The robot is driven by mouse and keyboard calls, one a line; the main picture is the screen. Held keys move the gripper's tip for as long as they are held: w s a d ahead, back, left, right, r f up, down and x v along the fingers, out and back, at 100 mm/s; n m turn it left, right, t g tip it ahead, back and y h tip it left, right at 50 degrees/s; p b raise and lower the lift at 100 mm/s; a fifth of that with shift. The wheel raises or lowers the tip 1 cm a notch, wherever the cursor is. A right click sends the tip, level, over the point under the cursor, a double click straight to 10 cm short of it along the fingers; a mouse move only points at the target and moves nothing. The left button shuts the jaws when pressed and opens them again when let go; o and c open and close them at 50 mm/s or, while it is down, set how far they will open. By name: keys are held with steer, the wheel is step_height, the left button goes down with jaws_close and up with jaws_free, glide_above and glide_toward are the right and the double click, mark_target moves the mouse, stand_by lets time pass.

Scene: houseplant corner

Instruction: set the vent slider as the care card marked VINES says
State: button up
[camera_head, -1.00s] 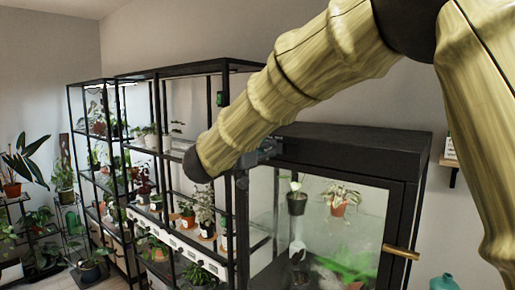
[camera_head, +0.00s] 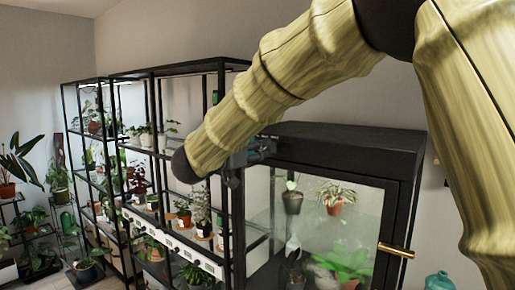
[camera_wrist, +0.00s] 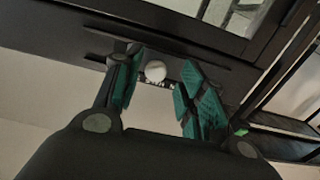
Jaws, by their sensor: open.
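In the wrist view a round white knob (camera_wrist: 155,71) sits on a dark slotted track on the cabinet's black frame; it looks like the vent slider. Small marks beside it are too blurred to read. My gripper (camera_wrist: 160,62) is open, with one teal-padded finger on each side of the knob. I cannot tell whether either pad touches it. In the head view my gripper (camera_head: 262,152) is partly hidden by my arm, at the upper left of the black glass-fronted cabinet (camera_head: 345,145). No card marked VINES can be read in either view.
The cabinet has a brass handle (camera_head: 397,250) and holds several potted plants behind glass. Black open shelving (camera_head: 150,72) with many plants stands close on the left. A teal bottle (camera_head: 440,281) stands at the lower right. The wall above the cabinet is clear.

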steer(key=v, duration=1.1)
